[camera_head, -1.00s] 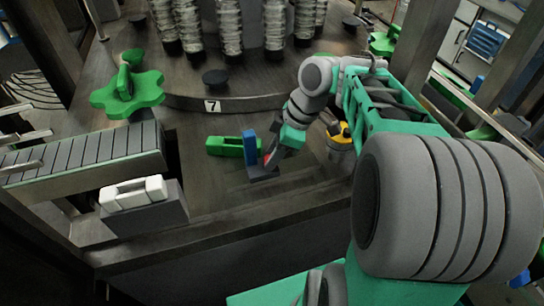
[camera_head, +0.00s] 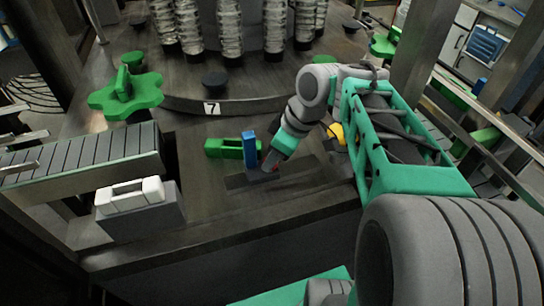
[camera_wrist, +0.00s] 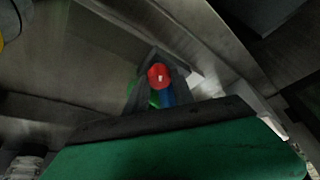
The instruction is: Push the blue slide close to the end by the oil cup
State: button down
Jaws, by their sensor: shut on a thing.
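The blue slide (camera_head: 249,151) shows as an upright blue block on the machine's dark deck, close to the right end of a green block (camera_head: 222,148). My gripper (camera_head: 268,168) is low at the slide's right side and is shut on it; the contact itself is mostly hidden. In the wrist view, a round red part (camera_wrist: 160,76) and a bit of blue (camera_wrist: 168,97) show between the dark fingers. A yellow-topped part, perhaps the oil cup (camera_head: 337,132), stands to the right, partly behind my arm.
A plate marked 7 (camera_head: 212,108) is on the round table's edge behind. A green star knob (camera_head: 125,97) is at the back left. A conveyor (camera_head: 90,155) and a white-topped box (camera_head: 130,196) stand at the left. Bare deck lies in front of the slide.

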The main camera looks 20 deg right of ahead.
jog(key=c, duration=1.1)
grip_release()
jog(key=shift+o, duration=0.2)
jog(key=p+v, duration=0.1)
jog(key=v, duration=0.6)
jog(key=shift+s+r, duration=0.15)
jog(key=shift+r, duration=0.2)
jog(key=shift+d, duration=0.15)
